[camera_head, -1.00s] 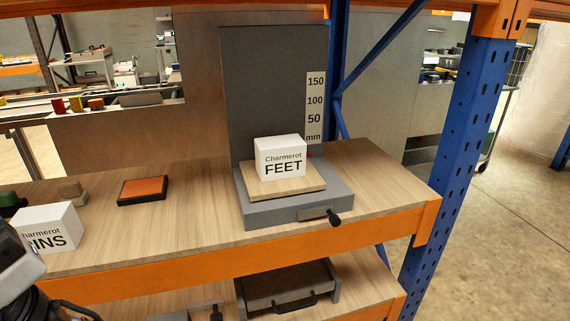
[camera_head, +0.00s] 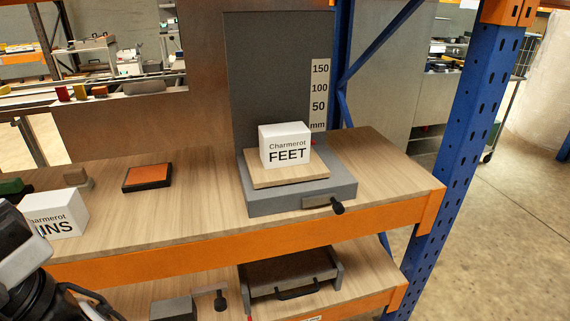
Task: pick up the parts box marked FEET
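The white parts box marked FEET (camera_head: 285,145) sits upright on a thin wooden board (camera_head: 262,179) on a grey stand (camera_head: 270,204) with a tall dark back plate and a millimetre scale. A second white box, its label partly hidden and ending in INS (camera_head: 58,212), stands at the left of the same shelf. Part of my arm shows at the lower left edge, in front of that box. My gripper's fingertips are not visible, and nothing touches the FEET box.
An orange-topped dark pad (camera_head: 148,177) lies on the wooden shelf (camera_head: 190,215). A blue upright post (camera_head: 465,130) stands right of the stand. A dark handle (camera_head: 337,206) sticks out of the stand's front. A lower shelf holds a grey handled drawer (camera_head: 290,275).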

